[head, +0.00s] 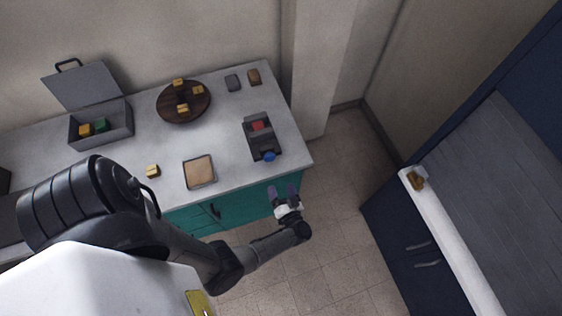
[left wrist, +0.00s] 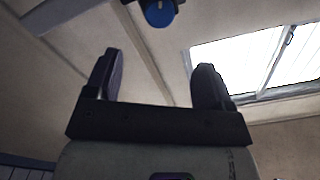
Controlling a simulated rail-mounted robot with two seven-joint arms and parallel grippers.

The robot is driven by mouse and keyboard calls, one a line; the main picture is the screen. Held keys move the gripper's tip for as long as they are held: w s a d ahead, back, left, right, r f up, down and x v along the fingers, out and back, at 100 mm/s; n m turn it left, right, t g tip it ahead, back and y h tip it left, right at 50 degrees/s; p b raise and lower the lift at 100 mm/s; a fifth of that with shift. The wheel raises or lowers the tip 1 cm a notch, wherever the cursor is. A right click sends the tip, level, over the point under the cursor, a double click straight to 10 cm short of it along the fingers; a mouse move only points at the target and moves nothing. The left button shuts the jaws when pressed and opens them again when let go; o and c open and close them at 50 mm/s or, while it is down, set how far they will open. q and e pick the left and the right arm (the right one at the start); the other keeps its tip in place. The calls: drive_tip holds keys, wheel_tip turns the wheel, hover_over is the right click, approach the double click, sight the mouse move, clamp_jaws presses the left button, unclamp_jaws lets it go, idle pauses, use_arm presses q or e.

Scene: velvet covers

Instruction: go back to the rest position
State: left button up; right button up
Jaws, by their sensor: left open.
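My left gripper (head: 285,192) is open and empty. In the head view it hangs over the floor just off the front right part of the teal counter (head: 245,204), below the level of the black device on top. In the left wrist view its two dark fingers (left wrist: 157,82) stand apart with nothing between them. That view looks up past the fingers at the walls and a bright window (left wrist: 262,62). My right gripper is not in view.
The counter holds a black device with a blue knob (head: 269,156), a framed tan pad (head: 200,171), a round wooden tray (head: 172,112) with yellow blocks and an open grey box (head: 78,139). A navy cabinet (head: 393,227) stands at right. Floor (head: 335,215) lies clear between.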

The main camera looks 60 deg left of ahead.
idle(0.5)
use_arm(q)
drive_tip(key=w+d+r+m+t+h, duration=0.6)
drive_tip(key=w+r+m+t+h, duration=0.35)
drive_tip(key=t+h, duration=0.4)
drive_tip(key=s+d+r+m+g+h, duration=0.35)
drive_tip(key=s+d+g+h, duration=0.35)
drive_tip(key=s, duration=0.3)
drive_tip(key=s+a+r+n+g+y, duration=0.1)
drive_tip(key=s+a+r+g, duration=0.15)
drive_tip(key=s, duration=0.35)
drive_tip(key=s+a+r+g+y, duration=0.1)
drive_tip(key=s+r+g+y, duration=0.1)
drive_tip(key=s+g, duration=0.3)
drive_tip(key=w+p+v, duration=0.2)
drive_tip(key=p+v, duration=1.4)
drive_tip(key=shift+w+a+r+t, duration=0.15)
drive_tip(key=shift+a+r+t, duration=0.15)
drive_tip(key=shift+r, duration=0.05)
